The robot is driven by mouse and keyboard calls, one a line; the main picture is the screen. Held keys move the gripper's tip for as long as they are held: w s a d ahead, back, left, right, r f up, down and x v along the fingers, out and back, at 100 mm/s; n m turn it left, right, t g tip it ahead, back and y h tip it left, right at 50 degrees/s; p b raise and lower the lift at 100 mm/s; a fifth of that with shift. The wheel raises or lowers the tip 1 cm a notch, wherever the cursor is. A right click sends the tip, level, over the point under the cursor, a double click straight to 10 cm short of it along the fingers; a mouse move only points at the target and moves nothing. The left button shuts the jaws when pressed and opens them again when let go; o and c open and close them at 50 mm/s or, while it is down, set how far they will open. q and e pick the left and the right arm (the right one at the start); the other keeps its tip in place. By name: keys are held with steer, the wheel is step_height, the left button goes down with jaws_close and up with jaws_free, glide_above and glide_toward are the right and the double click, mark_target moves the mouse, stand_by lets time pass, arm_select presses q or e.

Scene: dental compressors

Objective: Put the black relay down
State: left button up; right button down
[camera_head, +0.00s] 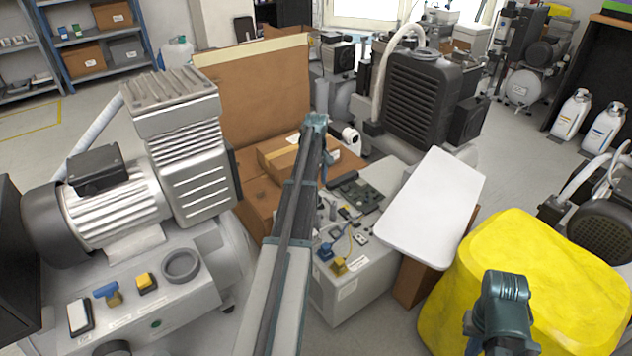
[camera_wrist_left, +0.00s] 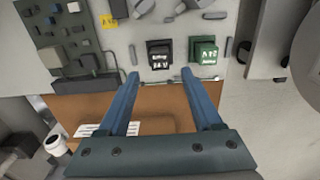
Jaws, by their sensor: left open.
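The black relay (camera_wrist_left: 160,53), a small block with white lettering, sits on the light grey panel (camera_wrist_left: 125,40) in the left wrist view. My left gripper (camera_wrist_left: 160,76) is open, its two blue fingers apart. The relay shows just beyond the fingertips, between their lines, and nothing is held. I cannot tell the height of the fingers above the panel. In the head view my left arm reaches over the grey unit (camera_head: 345,290), and its fingers are hidden. I cannot pick out the relay there.
A green block (camera_wrist_left: 203,53) stands just right of the relay. A dark circuit board (camera_wrist_left: 62,42) lies left of it. A cardboard box (camera_head: 290,160), a white board (camera_head: 432,208) and a yellow-covered object (camera_head: 530,275) surround the unit. A compressor (camera_head: 180,150) stands left.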

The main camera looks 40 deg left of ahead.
arm_select(q)
step_height(320, 180, up, 5)
steer(key=p, duration=0.3)
steer(key=shift+p, duration=0.4)
steer(key=shift+f, duration=0.1)
steer(key=s+d+m, duration=0.2)
steer(key=d+m, duration=0.1)
steer(key=d, duration=0.7)
steer(key=s+d+m, duration=0.2)
steer(key=d+m, duration=0.1)
steer(key=d, duration=0.8)
steer(key=s+d+m, duration=0.2)
steer(key=d+m, duration=0.1)
steer(key=d, duration=0.7)
steer(key=shift+s+d, duration=0.25)
steer(key=shift+d, duration=0.05)
steer(key=s+d+m+y, duration=0.1)
steer(key=s+d+m, duration=0.8)
steer(key=s+d, duration=0.8)
steer(key=shift+d+m, duration=0.4)
steer(key=shift+d, duration=0.3)
steer(key=shift+r, duration=0.2)
